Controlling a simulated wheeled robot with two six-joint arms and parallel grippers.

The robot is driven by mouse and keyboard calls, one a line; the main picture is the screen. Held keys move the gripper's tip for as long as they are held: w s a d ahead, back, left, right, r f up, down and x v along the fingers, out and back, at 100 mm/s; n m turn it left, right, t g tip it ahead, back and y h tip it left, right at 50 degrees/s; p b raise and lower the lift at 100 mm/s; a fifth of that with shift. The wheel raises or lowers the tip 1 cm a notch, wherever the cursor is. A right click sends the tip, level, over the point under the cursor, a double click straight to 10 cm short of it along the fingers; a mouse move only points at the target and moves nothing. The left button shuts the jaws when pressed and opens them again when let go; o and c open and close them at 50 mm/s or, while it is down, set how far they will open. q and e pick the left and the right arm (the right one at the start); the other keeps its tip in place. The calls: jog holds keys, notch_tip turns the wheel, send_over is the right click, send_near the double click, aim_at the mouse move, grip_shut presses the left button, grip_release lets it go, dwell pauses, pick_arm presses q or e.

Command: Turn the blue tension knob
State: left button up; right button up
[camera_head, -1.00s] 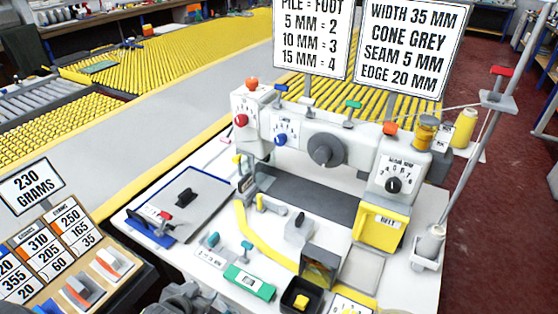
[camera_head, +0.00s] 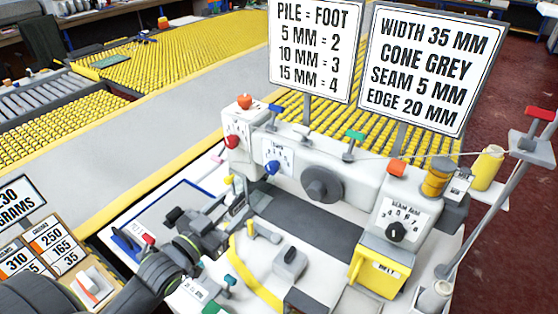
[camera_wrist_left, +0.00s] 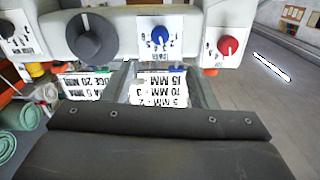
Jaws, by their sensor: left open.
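The blue tension knob (camera_head: 272,167) sits on a white dial plate on the front of the white sewing machine (camera_head: 365,195), left of the large grey handwheel (camera_head: 322,184). In the left wrist view, where the signs appear upside down, the blue knob (camera_wrist_left: 160,36) is near the top centre, with its pointer and dial visible. My left gripper (camera_head: 234,200) is open, below and left of the knob and apart from it. Its fingertips are hard to make out against the machine parts. My right gripper is not in view.
A red knob (camera_head: 231,141) is left of the blue one; it also shows in the left wrist view (camera_wrist_left: 228,45). A black knob (camera_head: 396,232) is at the right. The yellow belt box (camera_head: 383,266) and a small grey block (camera_head: 290,262) stand in front. Instruction signs (camera_head: 310,50) rise behind.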

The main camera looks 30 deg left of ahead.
pick_arm(q)
send_near(269, 169)
jog(key=w, duration=0.3)
jog(key=w+d, duration=0.1)
jog(key=w, duration=0.2)
jog(key=w+p, duration=0.1)
jog(key=w, duration=0.2)
jog(key=shift+w+d, duration=0.1)
jog(key=shift+d, duration=0.1)
jog(key=shift+w+f, duration=0.1)
jog(key=shift+w, duration=0.45)
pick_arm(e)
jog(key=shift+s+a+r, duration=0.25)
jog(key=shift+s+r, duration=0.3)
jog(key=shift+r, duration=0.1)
pick_arm(q)
jog(key=shift+c, duration=0.4)
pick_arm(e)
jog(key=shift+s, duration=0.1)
pick_arm(q)
jog(key=c, duration=0.9)
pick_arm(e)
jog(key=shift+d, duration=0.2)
